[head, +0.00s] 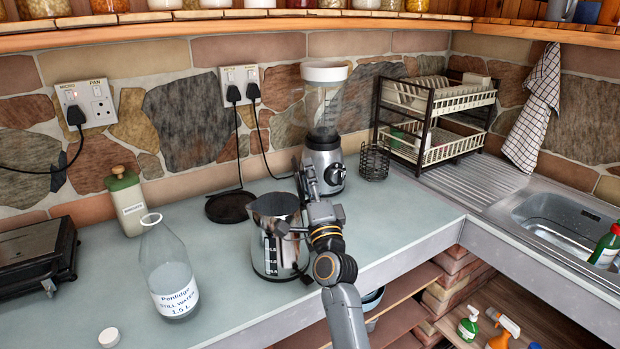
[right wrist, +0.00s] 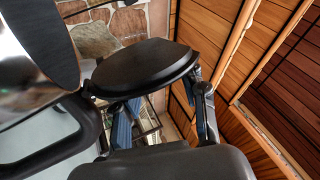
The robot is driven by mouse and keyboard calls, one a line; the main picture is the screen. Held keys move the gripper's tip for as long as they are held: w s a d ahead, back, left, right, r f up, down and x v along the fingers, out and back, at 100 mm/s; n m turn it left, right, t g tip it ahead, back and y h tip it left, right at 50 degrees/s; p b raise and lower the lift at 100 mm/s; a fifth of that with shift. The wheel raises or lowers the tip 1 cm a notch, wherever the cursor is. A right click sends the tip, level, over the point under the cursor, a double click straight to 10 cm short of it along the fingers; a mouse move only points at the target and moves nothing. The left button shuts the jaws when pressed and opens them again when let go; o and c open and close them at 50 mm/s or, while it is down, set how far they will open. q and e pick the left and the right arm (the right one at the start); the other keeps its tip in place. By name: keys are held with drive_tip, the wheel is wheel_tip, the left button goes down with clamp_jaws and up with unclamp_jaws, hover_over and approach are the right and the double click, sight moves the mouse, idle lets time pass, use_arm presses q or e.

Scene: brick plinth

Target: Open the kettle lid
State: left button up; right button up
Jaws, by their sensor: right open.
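The kettle (head: 268,256) is a shiny metal jug with level marks. It stands upright on the counter, its spout to the left and its black handle to the right. My right gripper (head: 308,180) is open just right of and above the kettle's top. In the right wrist view the kettle's metal body (right wrist: 35,85) and black handle (right wrist: 85,125) fill the left. My left gripper is out of view.
A blender (head: 324,150) and a wire basket (head: 374,162) stand behind my right gripper. A black round base (head: 230,207) lies behind the kettle. A water bottle (head: 168,275) stands to its left. A sink (head: 560,222) is at the right.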

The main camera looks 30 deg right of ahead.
drive_tip(key=shift+s+f, duration=0.1)
drive_tip(key=v, duration=1.2)
